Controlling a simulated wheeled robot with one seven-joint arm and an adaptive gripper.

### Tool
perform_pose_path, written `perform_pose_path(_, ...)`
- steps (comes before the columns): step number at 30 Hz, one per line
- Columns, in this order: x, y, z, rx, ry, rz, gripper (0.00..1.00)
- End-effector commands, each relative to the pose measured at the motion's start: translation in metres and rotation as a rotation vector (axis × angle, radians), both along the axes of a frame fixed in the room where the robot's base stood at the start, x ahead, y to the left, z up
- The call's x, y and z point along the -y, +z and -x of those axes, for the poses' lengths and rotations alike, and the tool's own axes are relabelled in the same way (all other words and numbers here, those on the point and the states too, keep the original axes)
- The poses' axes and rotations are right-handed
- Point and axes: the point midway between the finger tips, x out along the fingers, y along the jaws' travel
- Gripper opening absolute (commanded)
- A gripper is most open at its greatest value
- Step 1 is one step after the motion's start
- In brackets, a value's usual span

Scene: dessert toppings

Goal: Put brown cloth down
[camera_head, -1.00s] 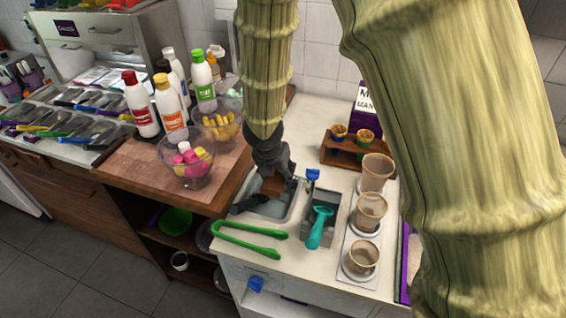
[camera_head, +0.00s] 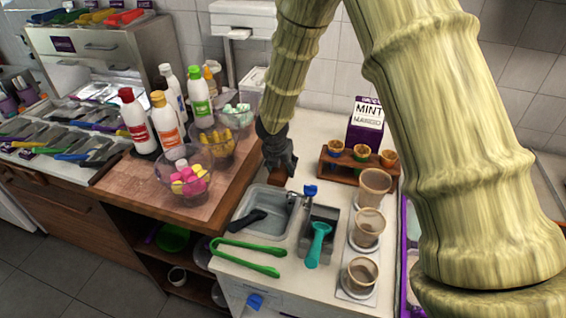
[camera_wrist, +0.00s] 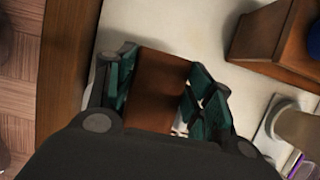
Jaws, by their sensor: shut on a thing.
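The brown cloth (camera_wrist: 157,88) is between the two fingers of my gripper (camera_wrist: 160,92) in the wrist view, and the fingers are shut on it. In the head view my gripper (camera_head: 279,165) is over the white counter behind the sink, with a small brown part of the cloth (camera_head: 273,174) showing at its left side. The cloth looks like a folded brown block. I cannot tell whether its underside touches the counter.
The metal sink (camera_head: 262,205) with a dark-handled tool (camera_head: 247,220) lies in front of my gripper. A wooden cone rack (camera_head: 345,172) and a mint carton (camera_head: 366,125) stand to the right. Clear bowls of toppings (camera_head: 184,180) stand left. Green tongs (camera_head: 246,256) lie at the front.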

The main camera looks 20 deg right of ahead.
Motion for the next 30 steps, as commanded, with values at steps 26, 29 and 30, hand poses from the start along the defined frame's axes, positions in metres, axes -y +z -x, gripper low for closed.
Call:
perform_pose_path(26, 0.016, -0.039, -0.035, 0.000, 0.004, 0.000, 0.15)
perform_pose_path(29, 0.017, -0.039, -0.035, 0.000, 0.003, 0.000, 0.15)
perform_pose_path(30, 0.017, -0.039, -0.035, 0.000, 0.003, 0.000, 0.15)
